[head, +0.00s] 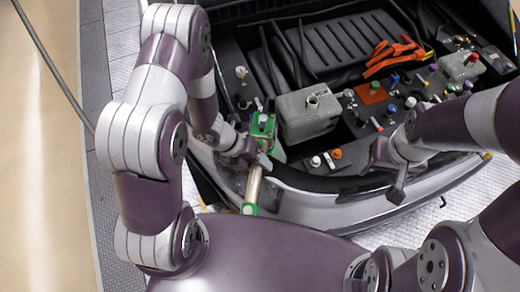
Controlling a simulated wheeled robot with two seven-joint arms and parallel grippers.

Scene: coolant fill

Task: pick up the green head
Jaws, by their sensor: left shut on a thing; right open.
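The green head (263,125) is a green block with white fittings on top, in front of the engine bay, left of a grey tank. A tan tube (254,184) runs down below it to a small green end piece (249,209). My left gripper (262,155) is at the green head's lower part and shut on it; the fingers partly hide the contact. My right gripper (385,160) is open and empty over the front edge of the bay, well to the right of the green head.
The grey tank (308,115) stands close right of the green head. Orange cables (392,55), an orange square plate (371,93) and several small coloured caps fill the bay's right side. The car's front bumper (320,205) lies below both grippers.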

